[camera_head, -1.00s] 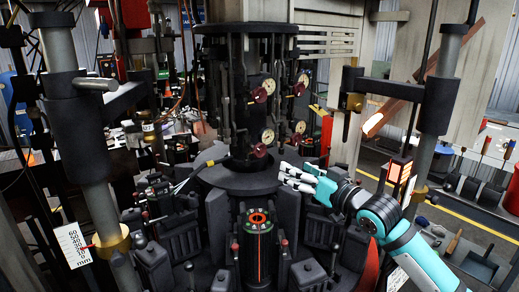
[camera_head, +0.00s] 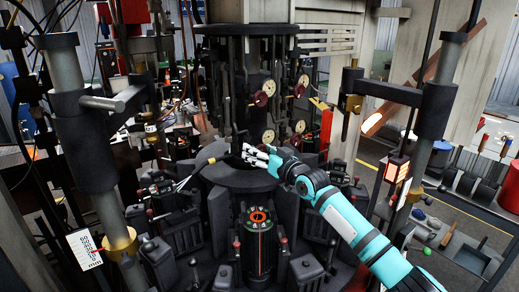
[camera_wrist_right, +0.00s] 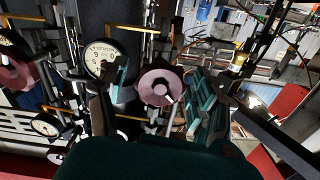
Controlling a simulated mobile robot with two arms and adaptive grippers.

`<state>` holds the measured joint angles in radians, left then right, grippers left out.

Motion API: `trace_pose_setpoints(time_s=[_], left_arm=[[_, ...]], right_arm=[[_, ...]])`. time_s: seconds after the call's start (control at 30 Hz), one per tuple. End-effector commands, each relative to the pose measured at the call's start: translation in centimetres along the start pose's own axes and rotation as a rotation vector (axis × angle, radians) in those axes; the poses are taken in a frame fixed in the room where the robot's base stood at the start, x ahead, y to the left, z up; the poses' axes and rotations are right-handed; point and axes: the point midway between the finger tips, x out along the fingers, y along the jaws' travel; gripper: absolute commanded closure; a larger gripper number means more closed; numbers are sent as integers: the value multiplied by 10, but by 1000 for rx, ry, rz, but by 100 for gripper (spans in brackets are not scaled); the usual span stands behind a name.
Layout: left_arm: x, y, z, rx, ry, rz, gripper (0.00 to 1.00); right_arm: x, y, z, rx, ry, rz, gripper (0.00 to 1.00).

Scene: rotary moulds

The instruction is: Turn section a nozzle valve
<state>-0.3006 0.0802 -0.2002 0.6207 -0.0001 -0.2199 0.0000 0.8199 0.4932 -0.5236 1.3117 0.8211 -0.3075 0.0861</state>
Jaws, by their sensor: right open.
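A dark upright column carries several round white gauges, each with a dark red valve wheel near it. In the head view, an upper valve wheel (camera_head: 261,99) sits below an upper gauge (camera_head: 269,88), and a lower gauge (camera_head: 268,136) is just above my right gripper (camera_head: 256,154). In the right wrist view, a dull red valve wheel (camera_wrist_right: 158,87) shows between the spread teal fingers of my right gripper (camera_wrist_right: 160,88), with a gauge (camera_wrist_right: 103,57) left of it. The gripper is open; contact with the wheel cannot be told. No section label is legible. My left gripper is out of view.
Thick posts stand left (camera_head: 85,150) and right (camera_head: 437,105). Another red wheel (camera_wrist_right: 15,72) is at the wrist view's left edge.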

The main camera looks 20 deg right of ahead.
Motion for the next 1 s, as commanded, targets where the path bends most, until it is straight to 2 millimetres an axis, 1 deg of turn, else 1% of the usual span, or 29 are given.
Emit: trace_pose_setpoints(time_s=[0.27,0.3,0.73,1.0], left_arm=[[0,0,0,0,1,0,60],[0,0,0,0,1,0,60],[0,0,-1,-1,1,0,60],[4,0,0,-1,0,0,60]], right_arm=[[2,0,0,1,0,0,33],[2,0,0,1,0,0,35],[2,0,0,1,0,0,91],[2,1,1,-27,0,1,92]])
